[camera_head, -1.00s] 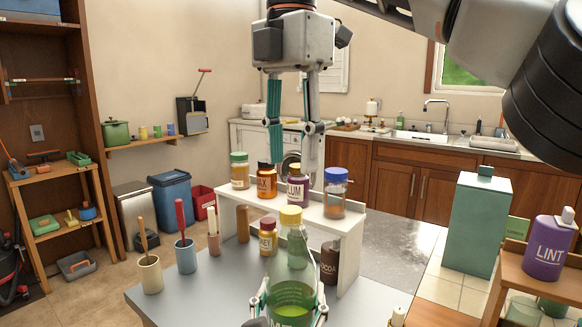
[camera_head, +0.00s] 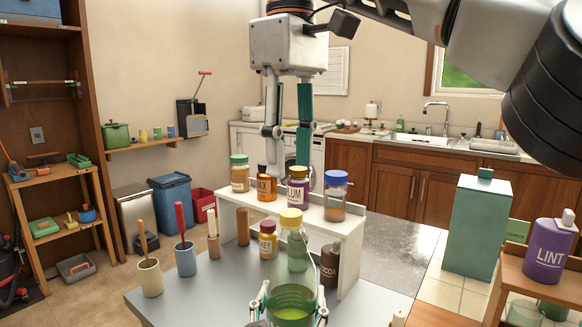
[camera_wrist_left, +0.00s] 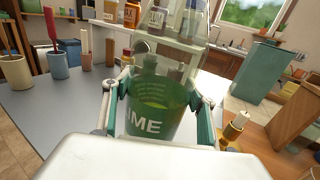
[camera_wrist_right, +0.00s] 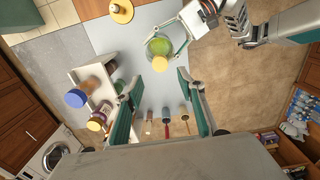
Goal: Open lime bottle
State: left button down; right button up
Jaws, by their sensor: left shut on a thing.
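The lime bottle (camera_head: 294,262) is clear with a yellow cap (camera_head: 291,217), and a green band low on it reads "IME" in the left wrist view (camera_wrist_left: 155,110). My left gripper (camera_head: 290,307) is shut around its lower part and holds it upright in front of the small shelf. The cap is on the bottle. In the right wrist view the bottle shows from above, with the cap (camera_wrist_right: 160,64) beyond the fingers. My right gripper (camera_head: 288,135) is open and empty, pointing down above and behind the cap, apart from it.
A white shelf (camera_head: 335,228) on the grey table (camera_head: 215,300) carries several capped jars. Cups with handled tools (camera_head: 186,258) stand at the left.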

aim_at(291, 213)
jog(key=shift+f, duration=4)
jog(key=shift+c, duration=0.3)
